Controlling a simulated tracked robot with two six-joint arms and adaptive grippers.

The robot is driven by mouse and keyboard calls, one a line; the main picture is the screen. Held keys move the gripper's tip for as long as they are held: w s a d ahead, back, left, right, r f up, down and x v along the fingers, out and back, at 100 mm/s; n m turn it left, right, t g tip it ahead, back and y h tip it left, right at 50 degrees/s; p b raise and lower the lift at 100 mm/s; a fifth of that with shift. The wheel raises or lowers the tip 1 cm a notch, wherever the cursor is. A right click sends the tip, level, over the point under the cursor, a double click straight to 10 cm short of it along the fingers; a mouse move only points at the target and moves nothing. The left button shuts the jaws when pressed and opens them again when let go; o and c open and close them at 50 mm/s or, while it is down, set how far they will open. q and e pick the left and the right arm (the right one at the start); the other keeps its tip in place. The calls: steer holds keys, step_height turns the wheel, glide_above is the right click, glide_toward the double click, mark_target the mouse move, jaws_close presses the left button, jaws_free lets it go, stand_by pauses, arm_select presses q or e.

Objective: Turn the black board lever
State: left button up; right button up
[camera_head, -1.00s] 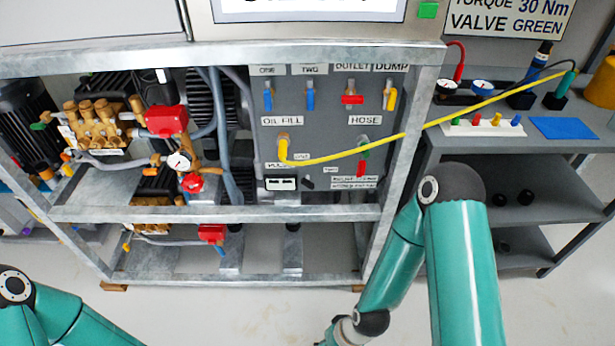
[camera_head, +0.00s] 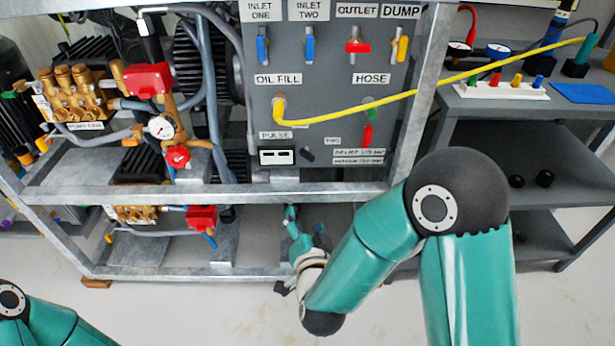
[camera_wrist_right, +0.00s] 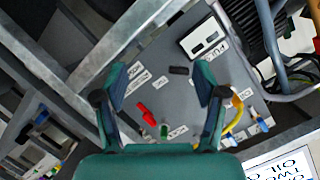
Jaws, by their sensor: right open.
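The black board lever (camera_head: 308,154) is a small dark handle low on the grey board (camera_head: 330,90), right of the PULSE display. In the right wrist view the black lever (camera_wrist_right: 179,70) lies between my spread fingertips, ahead of them. My right gripper (camera_head: 305,229) is below the board, in front of the frame's lower opening, with its fingers pointing up. It is open and empty in the right wrist view (camera_wrist_right: 162,76). My left gripper is out of view; only part of my left arm shows at the lower left.
The red lever (camera_head: 367,136) and green lever (camera_head: 369,104) under HOSE are close by on the right. A yellow hose (camera_head: 345,115) crosses the board above the black lever. The metal frame's horizontal bar (camera_head: 250,194) runs just below the board.

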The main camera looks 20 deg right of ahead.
mark_target(308, 158)
step_height(308, 158, up, 5)
steer(key=d+m+t+h+b, duration=0.1)
steer(key=m+t+h, duration=0.1)
steer(key=m, duration=0.1)
steer(key=shift+n, duration=0.3)
steer(key=x, duration=0.5)
steer(key=b+x, duration=0.1)
steer(key=x, duration=1)
steer(key=shift+d+r+b, duration=0.1)
steer(key=shift+r+b, duration=0.2)
steer(key=shift+b, duration=0.1)
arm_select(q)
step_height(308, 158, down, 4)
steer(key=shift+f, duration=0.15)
arm_select(e)
steer(key=c, duration=1)
steer(key=shift+d, duration=0.15)
steer(key=shift+c, duration=0.8)
